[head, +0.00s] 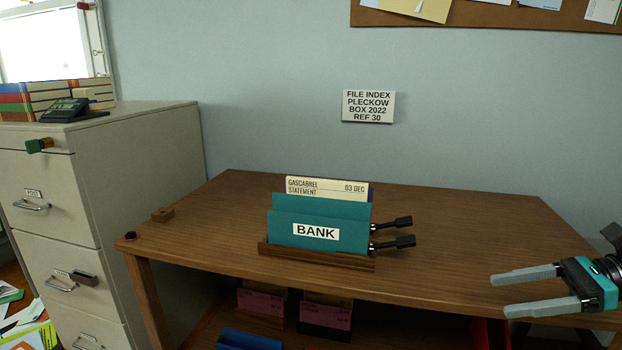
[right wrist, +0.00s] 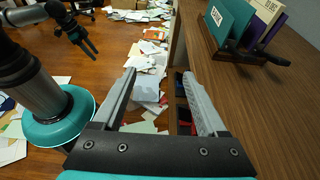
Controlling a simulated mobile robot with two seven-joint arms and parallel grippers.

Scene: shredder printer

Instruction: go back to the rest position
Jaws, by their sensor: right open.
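My right gripper (head: 502,295) is open and empty at the right front of the wooden desk (head: 470,210), its fingers pointing left. In the right wrist view its two grey fingers (right wrist: 160,75) are apart with nothing between them. They are beside the desk edge, over the floor. A dark gripper that looks like my left one (right wrist: 82,40) shows small at the upper left of the right wrist view. Its jaw state is unclear. It is not in the head view.
A wooden holder (head: 315,260) with a teal BANK folder (head: 290,230) and a cream statement card (head: 325,187) stands on the desk. Two black handles (head: 395,232) stick out to its right. A filing cabinet (head: 150,150) stands left. Papers (right wrist: 150,60) litter the floor.

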